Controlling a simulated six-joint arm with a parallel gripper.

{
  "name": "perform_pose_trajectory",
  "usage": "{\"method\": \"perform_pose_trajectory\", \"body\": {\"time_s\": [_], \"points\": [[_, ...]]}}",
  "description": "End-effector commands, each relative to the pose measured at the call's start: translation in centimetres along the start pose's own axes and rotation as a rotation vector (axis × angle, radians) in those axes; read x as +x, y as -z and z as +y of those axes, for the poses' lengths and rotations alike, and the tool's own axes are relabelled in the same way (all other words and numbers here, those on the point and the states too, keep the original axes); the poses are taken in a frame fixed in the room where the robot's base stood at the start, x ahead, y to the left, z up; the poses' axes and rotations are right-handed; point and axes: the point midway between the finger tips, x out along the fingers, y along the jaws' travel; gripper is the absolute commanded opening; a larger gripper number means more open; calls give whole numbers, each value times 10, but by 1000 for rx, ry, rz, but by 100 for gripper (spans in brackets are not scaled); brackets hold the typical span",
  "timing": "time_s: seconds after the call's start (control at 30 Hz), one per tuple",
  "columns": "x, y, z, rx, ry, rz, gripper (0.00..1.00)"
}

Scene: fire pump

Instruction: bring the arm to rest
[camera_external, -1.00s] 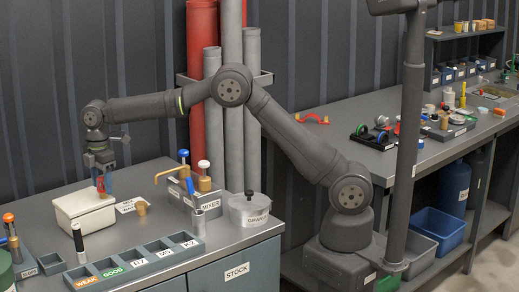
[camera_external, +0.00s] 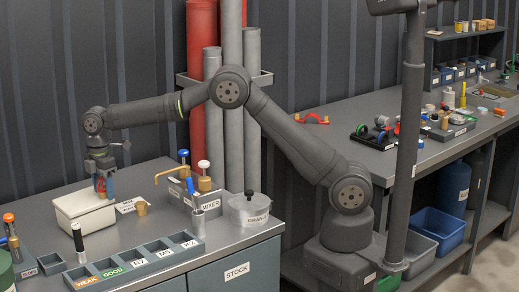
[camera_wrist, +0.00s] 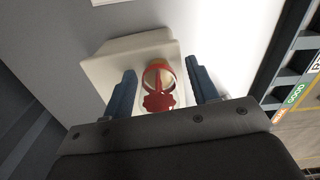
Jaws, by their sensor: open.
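My gripper (camera_external: 103,186) points down over the cream-coloured block or box (camera_external: 84,218) on the left bench. In the wrist view my gripper (camera_wrist: 160,92) shows two blue fingers spread apart. In the external view only a bit of red shows between the fingers, and the vessel is mostly hidden.
A compartment tray (camera_external: 136,264) with labels lies at the bench front. The mixer (camera_external: 205,205), a lidded granule pot (camera_external: 249,212) and a dark upright tool (camera_external: 78,240) stand nearby. Red and grey pipes (camera_external: 203,100) rise behind. The right bench holds several small items.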

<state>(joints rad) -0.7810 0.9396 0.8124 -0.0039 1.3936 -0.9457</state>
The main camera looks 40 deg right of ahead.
Motion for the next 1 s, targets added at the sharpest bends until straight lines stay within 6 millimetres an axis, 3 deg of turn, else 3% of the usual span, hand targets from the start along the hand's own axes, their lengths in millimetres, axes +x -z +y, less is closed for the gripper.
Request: {"method": "perform_pose_trajectory", "body": {"time_s": [0.03,0.57,1.0], "points": [[-19,1,2,0,-12,9,54],[-126,1,1,0,-11,8,54],[-34,0,1,0,-4,3,54]]}}
